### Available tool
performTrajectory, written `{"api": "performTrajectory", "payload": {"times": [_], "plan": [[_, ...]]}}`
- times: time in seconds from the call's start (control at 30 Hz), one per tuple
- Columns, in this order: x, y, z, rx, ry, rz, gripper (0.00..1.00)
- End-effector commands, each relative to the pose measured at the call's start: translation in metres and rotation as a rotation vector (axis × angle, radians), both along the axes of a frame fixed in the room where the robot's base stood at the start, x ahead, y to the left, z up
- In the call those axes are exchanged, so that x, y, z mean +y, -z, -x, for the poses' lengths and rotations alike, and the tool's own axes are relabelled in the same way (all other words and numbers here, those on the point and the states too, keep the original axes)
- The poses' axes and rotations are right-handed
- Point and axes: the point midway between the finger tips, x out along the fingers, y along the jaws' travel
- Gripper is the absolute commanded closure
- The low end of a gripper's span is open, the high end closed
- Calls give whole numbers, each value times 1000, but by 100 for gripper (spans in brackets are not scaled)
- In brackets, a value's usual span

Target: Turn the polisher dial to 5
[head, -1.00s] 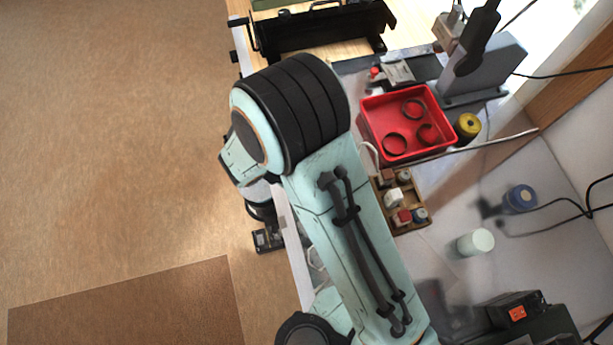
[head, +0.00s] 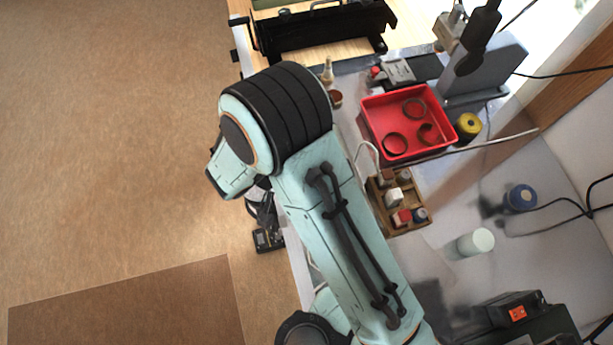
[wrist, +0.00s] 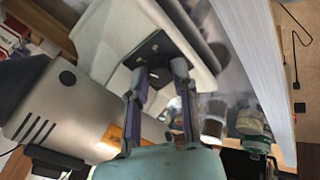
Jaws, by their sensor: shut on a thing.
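In the wrist view, my gripper (wrist: 160,74) reaches up to a pale grey machine, which I take to be the polisher (wrist: 112,38). The two fingertips are at a dark plate on its face. They are closed on a small dark dial (wrist: 159,80) that shows only partly between them. The number it points to cannot be read. In the head view my arm hides the gripper and the dial.
A grey vented housing (wrist: 40,105) stands close at the left in the wrist view. In the head view, a red tray (head: 370,125) with rings and a wooden holder (head: 392,224) with small items lie right of my arm. A white cylinder (head: 476,242) stands further right.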

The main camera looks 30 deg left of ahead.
Motion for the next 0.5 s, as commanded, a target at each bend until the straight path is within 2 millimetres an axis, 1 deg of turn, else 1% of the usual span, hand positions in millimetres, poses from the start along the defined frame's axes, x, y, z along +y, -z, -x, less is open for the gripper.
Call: {"api": "performTrajectory", "payload": {"times": [0.5], "plan": [[0,1,0,-170,421,-170,100]]}}
